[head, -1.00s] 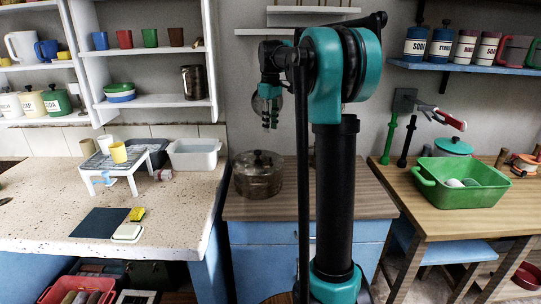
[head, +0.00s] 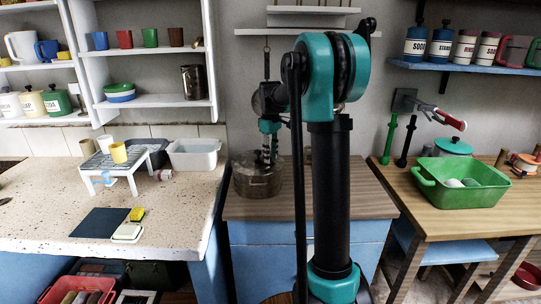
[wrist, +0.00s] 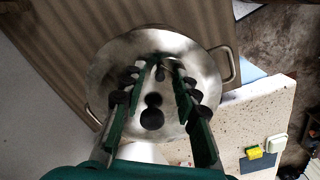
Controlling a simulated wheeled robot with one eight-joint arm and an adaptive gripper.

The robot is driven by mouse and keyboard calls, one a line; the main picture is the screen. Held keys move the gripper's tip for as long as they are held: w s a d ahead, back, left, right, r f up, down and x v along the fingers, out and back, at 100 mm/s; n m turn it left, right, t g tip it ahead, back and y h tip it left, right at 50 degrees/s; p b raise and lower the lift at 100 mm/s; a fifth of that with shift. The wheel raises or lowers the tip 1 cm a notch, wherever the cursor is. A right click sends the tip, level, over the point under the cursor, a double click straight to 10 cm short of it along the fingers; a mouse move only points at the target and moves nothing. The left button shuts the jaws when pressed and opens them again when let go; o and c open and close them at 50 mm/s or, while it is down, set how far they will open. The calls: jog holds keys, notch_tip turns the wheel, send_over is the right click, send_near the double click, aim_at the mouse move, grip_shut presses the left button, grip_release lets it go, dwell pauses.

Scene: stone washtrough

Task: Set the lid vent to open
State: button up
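The metal pot (head: 257,181) stands on the wooden counter with its lid on. The wrist view looks down on the round, shiny lid (wrist: 108,90), with pot handles at its edges. A large round black knob (wrist: 152,119) shows on the lid, with a smaller dark spot (wrist: 153,99) beside it. Which dark part is the vent, and its setting, I cannot tell. In the head view my gripper (head: 268,158) is close above the lid; contact is unclear.
A speckled stone counter (head: 60,180) is on the left, with a small white table, a white tub (head: 194,155) and a yellow sponge (head: 137,214). A green basin (head: 462,184) stands on the right table. The wooden counter (head: 345,190) is clear right of the pot.

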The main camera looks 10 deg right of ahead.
grip_shut()
jog(key=shift+m, duration=0.3)
jog(key=m, duration=0.2)
jog(key=s+m, duration=0.1)
jog(key=m, duration=0.2)
jog(key=shift+s, duration=0.15)
jog(key=m, duration=0.3)
jog(key=s+m, duration=0.1)
jog(key=m, duration=0.2)
jog(key=shift+s+a, duration=0.1)
jog(key=shift+a, duration=0.1)
jog(key=shift+m, duration=0.3)
dwell(0.3)
grip_release()
